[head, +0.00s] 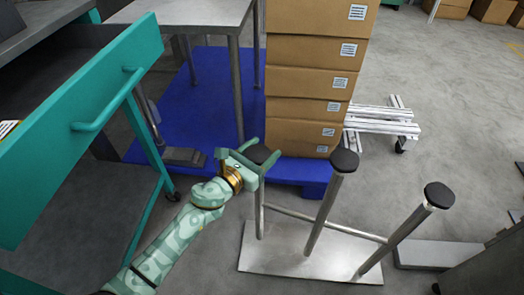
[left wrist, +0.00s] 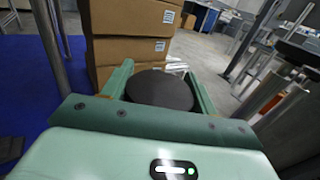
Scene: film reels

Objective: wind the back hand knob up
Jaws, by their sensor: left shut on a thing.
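A metal stand has a flat base plate (head: 300,258) and three posts, each topped by a round black knob. The back hand knob (head: 262,154) is the leftmost and farthest one. My left gripper (head: 257,153) is shut on it, one finger on each side. In the left wrist view the knob's dark round top (left wrist: 160,89) shows between the two green fingers. The middle knob (head: 344,160) and the right knob (head: 438,195) stand free. The upper part of the back post is partly hidden by my gripper. My right gripper is not in view.
Stacked cardboard boxes (head: 310,82) stand on a blue platform (head: 205,90) just behind the knob. A teal drawer unit (head: 60,130) is on the left. A white slatted dolly (head: 385,121) is behind the posts.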

